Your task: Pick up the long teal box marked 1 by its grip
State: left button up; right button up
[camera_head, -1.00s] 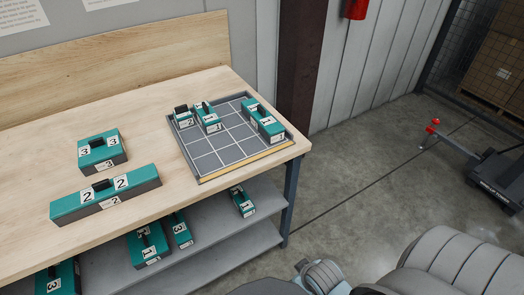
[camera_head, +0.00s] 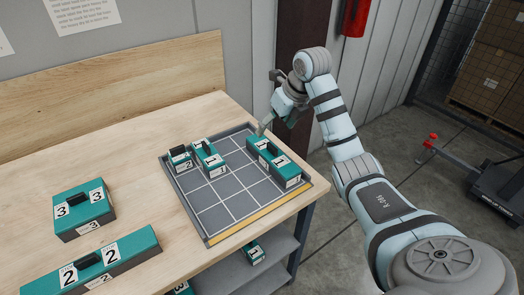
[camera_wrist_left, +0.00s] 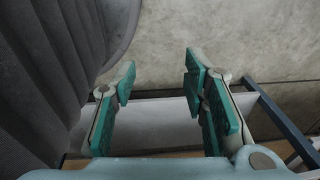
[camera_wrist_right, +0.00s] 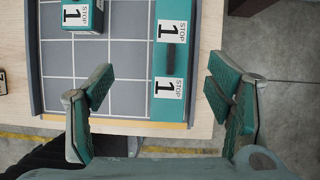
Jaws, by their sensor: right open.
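The long teal box marked 1 (camera_head: 274,162) lies along the right side of the gridded tray (camera_head: 232,213). Its dark grip (camera_head: 272,150) sits at mid-length between two labels. My right gripper (camera_head: 265,124) is open and empty above the far right end of the tray, apart from the box. In the right wrist view the long box (camera_wrist_right: 167,110) and its grip (camera_wrist_right: 171,60) show beyond and between the spread fingers (camera_wrist_right: 158,80). My left gripper (camera_wrist_left: 160,78) is open and empty in the left wrist view, with floor and a shelf behind it.
A short teal box marked 1 (camera_head: 208,159) and a box marked 2 (camera_head: 180,159) stand at the tray's far left. A box marked 3 (camera_head: 84,212) and a long box marked 2 (camera_head: 88,266) lie on the wooden table (camera_head: 145,178). The tray's near cells are clear.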

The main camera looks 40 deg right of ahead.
aim_at(274, 147)
jog(key=shift+m+h, duration=0.3)
jog(key=shift+h, duration=0.1)
jog(key=f, duration=0.1)
jog(key=s+d+f+b, duration=0.1)
jog(key=f, duration=0.1)
jog(key=f+b, duration=0.1)
jog(key=f, duration=0.1)
jog(key=shift+s+d, duration=0.2)
jog(key=shift+s, duration=0.1)
jog(key=shift+g, duration=0.3)
jog(key=x, duration=0.4)
jog(key=w+x, duration=0.1)
jog(key=x, duration=0.3)
jog(key=shift+w+a+r, duration=0.1)
jog(key=shift+a+r, duration=0.05)
jog(key=shift+c, duration=0.4)
pick_arm(q)
jog(key=s+f, duration=0.1)
jog(key=f, duration=0.1)
jog(key=shift+s+f, duration=0.4)
pick_arm(e)
jog(key=c, duration=1.5)
